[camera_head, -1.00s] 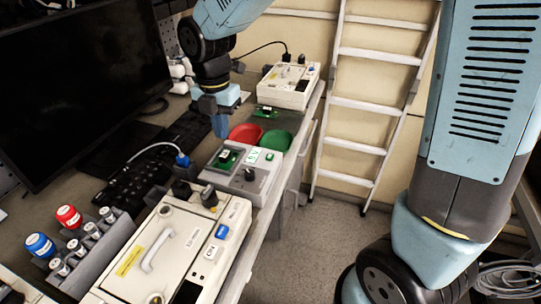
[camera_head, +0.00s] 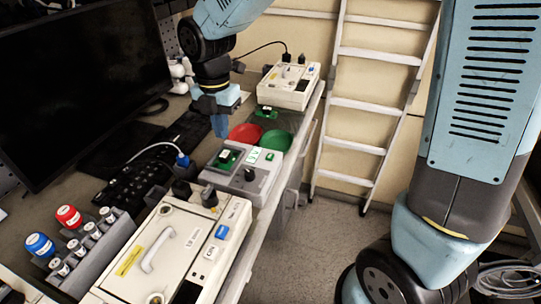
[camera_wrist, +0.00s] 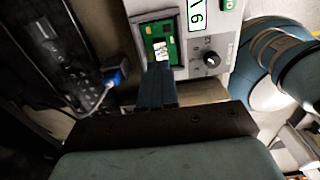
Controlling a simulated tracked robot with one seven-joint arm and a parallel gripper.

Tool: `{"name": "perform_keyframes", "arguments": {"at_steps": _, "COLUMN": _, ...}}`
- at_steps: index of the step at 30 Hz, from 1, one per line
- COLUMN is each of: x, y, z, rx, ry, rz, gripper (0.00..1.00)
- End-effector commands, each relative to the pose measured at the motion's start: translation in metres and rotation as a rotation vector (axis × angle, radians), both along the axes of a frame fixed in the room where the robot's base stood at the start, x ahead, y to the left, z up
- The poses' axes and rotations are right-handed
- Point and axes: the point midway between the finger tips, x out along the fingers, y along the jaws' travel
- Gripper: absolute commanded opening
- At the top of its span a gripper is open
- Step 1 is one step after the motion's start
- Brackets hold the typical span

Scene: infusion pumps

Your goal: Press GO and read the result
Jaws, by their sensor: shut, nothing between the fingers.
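The grey tester (camera_head: 246,180) stands on the bench in front of my gripper, with a green circuit board (camera_head: 228,158) in its dark socket, a white display (camera_head: 254,156) and a black knob (camera_head: 250,174). The green GO button (camera_head: 270,156) is beside the display; it also shows at the top edge of the wrist view (camera_wrist: 228,4). In the wrist view the display (camera_wrist: 197,14) carries large dark green characters, sideways and cut off; I cannot read them surely. My gripper (camera_head: 219,131) is shut and empty. In the wrist view its fingertips (camera_wrist: 160,70) overlap the board's lower edge; contact cannot be told.
A red dish (camera_head: 246,132) and a green dish (camera_head: 277,140) stand behind the tester. A cream pump (camera_head: 178,248) is in front, another (camera_head: 288,86) at the back. A keyboard (camera_head: 140,180) and a vial rack (camera_head: 95,245) lie left.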

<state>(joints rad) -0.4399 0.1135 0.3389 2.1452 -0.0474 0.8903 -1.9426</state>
Motion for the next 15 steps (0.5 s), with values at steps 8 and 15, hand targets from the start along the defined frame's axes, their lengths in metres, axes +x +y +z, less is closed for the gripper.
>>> {"name": "perform_keyframes", "arguments": {"at_steps": 8, "x": 0.003, "y": -0.016, "z": 0.01, "rx": 0.005, "ry": -0.022, "rz": -0.106, "gripper": 0.0}}
{"name": "perform_keyframes", "arguments": {"at_steps": 15, "x": 0.008, "y": -0.089, "z": 0.053, "rx": 0.052, "ry": -0.109, "rz": -0.613, "gripper": 0.0}}
